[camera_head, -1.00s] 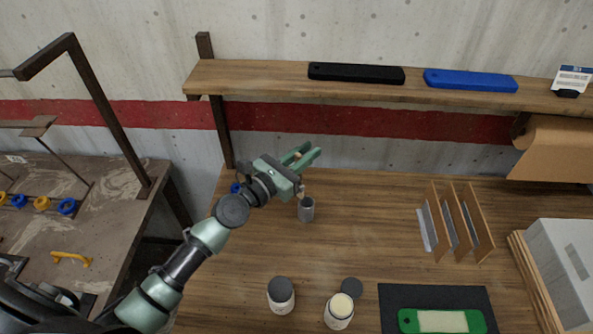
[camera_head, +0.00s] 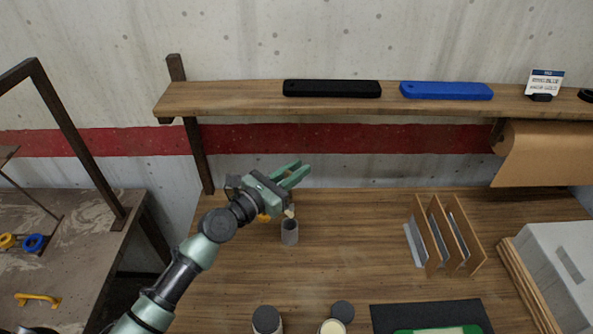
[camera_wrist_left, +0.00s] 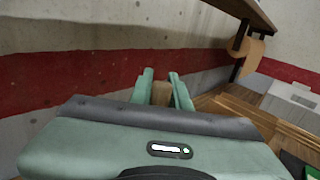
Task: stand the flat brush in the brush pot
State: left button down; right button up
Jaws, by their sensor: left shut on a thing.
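The brush pot (camera_head: 290,234) is a small grey cylinder standing upright on the wooden bench, in the head view. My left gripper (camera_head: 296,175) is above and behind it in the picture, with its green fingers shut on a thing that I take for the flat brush. A pale tip of the brush (camera_head: 289,213) shows below the gripper, close to the pot's mouth; whether it is inside the rim I cannot tell. In the left wrist view a tan wooden part of the brush (camera_wrist_left: 161,93) shows between the fingers. The rest of it is hidden. My right gripper is not in view.
A shelf (camera_head: 230,100) with a black case (camera_head: 332,88) and a blue case (camera_head: 446,91) runs above the bench. A wooden divider rack (camera_head: 441,239) stands right of the pot. Jars (camera_head: 266,320) and a dark mat (camera_head: 390,318) lie in front. The bench between is clear.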

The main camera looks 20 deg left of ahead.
pick_arm(q)
notch_tip(320, 180, down, 8)
jog(key=b, duration=0.7)
jog(key=shift+f, duration=0.1)
jog(key=c, duration=1.3)
grip_release()
jog(key=shift+o, duration=0.2)
jog(key=shift+s, duration=0.1)
jog(key=b+v, duration=0.1)
jog(key=v, duration=0.6)
jog(key=shift+s+a, duration=0.2)
jog(key=shift+s, duration=0.1)
